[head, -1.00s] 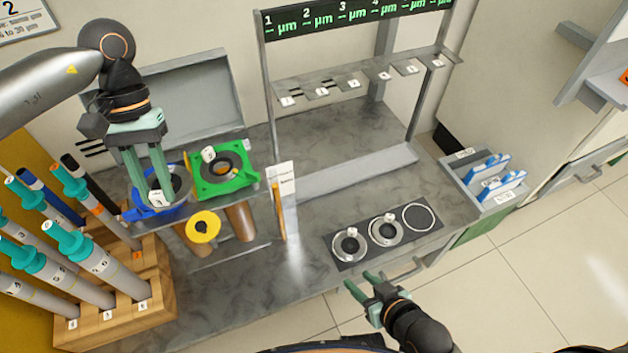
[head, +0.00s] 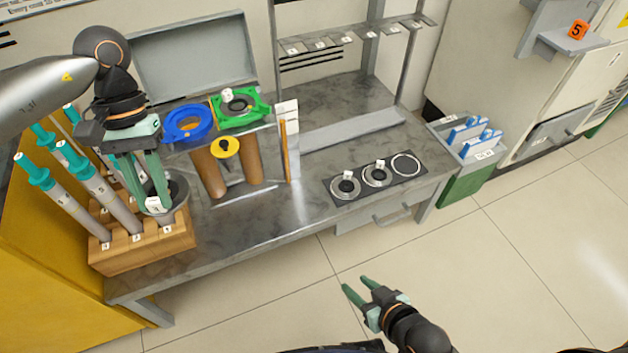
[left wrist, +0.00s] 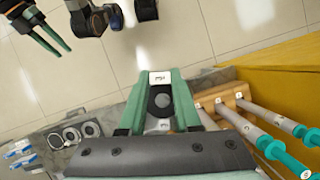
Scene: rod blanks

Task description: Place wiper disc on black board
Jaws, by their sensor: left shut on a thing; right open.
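My left gripper (head: 157,200) is shut on a dark wiper disc (head: 177,191) with a white number tag. The left wrist view shows the disc (left wrist: 160,101) between the green fingers. The black board (head: 406,164) lies on the table's right part. Its left and middle places hold tagged discs (head: 346,186); its right ring is empty. It also shows in the left wrist view (left wrist: 80,142). My right gripper (head: 361,288) is open and empty over the floor, in front of the table.
An empty blue ring holder (head: 188,123) and a green holder (head: 240,108) with a tagged disc stand at the back. Teal-capped rods (head: 88,172) stand upright in the wooden block (head: 144,252).

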